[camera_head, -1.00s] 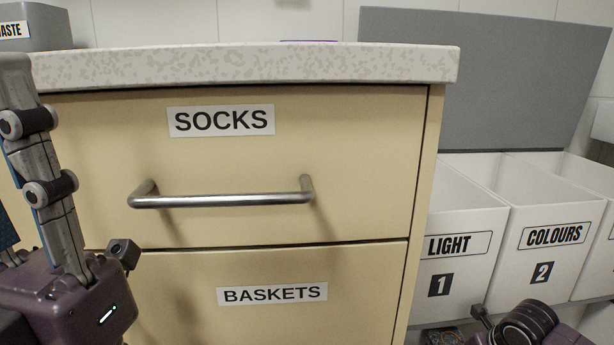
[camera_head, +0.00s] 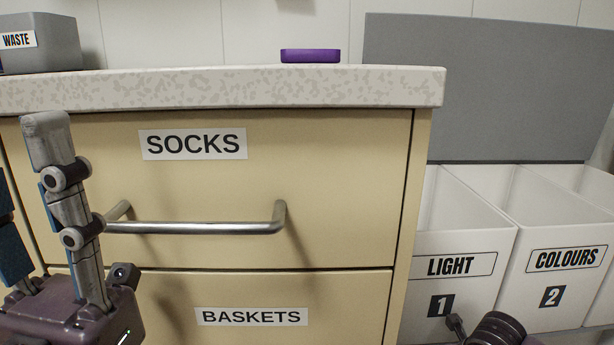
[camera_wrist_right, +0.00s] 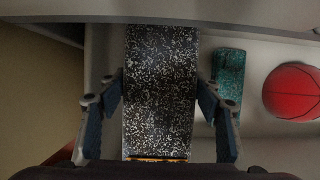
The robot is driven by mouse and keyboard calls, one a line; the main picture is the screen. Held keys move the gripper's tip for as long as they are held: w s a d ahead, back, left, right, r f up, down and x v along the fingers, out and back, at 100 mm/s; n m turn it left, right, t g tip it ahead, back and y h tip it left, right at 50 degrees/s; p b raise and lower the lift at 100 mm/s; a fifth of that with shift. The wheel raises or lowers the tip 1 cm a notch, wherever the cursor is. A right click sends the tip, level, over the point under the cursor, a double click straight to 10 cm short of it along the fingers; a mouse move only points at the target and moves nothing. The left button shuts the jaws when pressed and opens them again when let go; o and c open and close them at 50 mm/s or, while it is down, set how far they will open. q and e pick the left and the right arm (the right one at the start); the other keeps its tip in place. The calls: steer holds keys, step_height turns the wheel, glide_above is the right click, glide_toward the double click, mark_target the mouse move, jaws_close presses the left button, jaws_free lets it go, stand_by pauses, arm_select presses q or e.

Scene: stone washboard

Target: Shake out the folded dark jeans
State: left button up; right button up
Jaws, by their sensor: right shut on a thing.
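No folded dark jeans can be recognised for certain in either view. In the right wrist view a black slab-like thing with white speckles (camera_wrist_right: 160,85) and an orange strip at its near end lies between the fingers of my right gripper (camera_wrist_right: 160,92), which is shut on it. In the head view only part of my right arm shows at the bottom right. My left gripper (camera_head: 24,180) stands upright at the left, in front of the drawers. Its fingers are apart with nothing seen between them.
A cream cabinet has a SOCKS drawer (camera_head: 320,170) with a metal handle (camera_head: 200,228) and a BASKETS drawer (camera_head: 345,300). On its counter (camera_head: 250,90) are a grey WASTE bin (camera_head: 55,50) and a purple box (camera_head: 310,56). White LIGHT (camera_head: 460,245) and COLOURS (camera_head: 565,235) bins stand right. A teal block (camera_wrist_right: 228,75) and red ball (camera_wrist_right: 293,92) lie beside the slab.

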steer(key=r, duration=1)
steer(key=shift+w+a, duration=0.15)
steer(key=shift+w, duration=0.25)
steer(key=c, duration=0.4)
steer(key=shift+o, duration=0.2)
step_height(320, 180, down, 10)
steer(key=shift+s+r, duration=0.1)
steer(key=shift+r, duration=0.2)
steer(key=shift+s+f, duration=0.1)
steer(key=shift+f, duration=0.05)
